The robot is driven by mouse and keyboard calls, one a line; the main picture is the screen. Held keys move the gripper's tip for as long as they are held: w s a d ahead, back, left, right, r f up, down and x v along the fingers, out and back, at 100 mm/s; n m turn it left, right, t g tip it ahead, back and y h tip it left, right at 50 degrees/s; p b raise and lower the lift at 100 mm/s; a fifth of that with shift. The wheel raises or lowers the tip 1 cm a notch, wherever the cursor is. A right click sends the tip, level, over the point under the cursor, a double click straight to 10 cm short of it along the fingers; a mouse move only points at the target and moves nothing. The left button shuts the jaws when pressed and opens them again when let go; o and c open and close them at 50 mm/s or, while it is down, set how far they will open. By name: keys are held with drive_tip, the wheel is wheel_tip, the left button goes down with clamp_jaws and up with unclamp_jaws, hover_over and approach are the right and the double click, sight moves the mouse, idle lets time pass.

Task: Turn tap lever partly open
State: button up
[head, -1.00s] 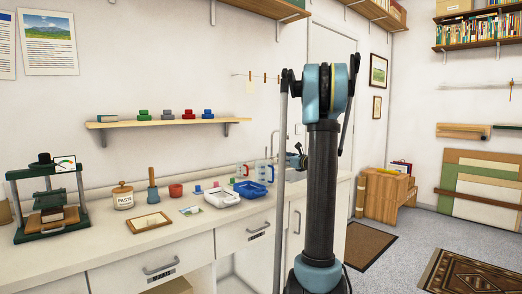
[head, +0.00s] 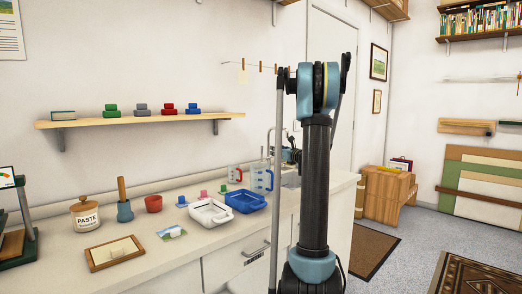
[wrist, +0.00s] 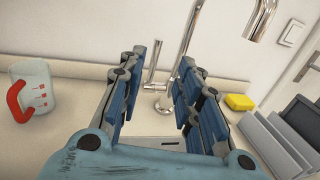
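The chrome tap (wrist: 178,62) stands at the back of the counter in the wrist view, with its curved spout (wrist: 262,18) reaching to the upper right. Its slim upright lever (wrist: 151,68) shows between the fingers of my gripper (wrist: 164,66), close to the left finger. My gripper is open, with both blue-padded fingers apart. I cannot tell whether a finger touches the lever. In the head view the tap (head: 269,138) is thin and partly hidden by my arm, and my gripper (head: 291,155) is near it, mostly hidden.
In the wrist view, a measuring jug (wrist: 36,88) stands left, a yellow sponge (wrist: 240,102) right of the tap, and a grey rack (wrist: 285,140) at far right. In the head view, white (head: 210,222) and blue trays (head: 245,209) lie on the counter (head: 150,268) left of my arm.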

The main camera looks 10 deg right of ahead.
hover_over(262, 155)
drive_tip(key=shift+w, duration=0.45)
drive_tip(key=shift+c, duration=0.3)
clamp_jaws()
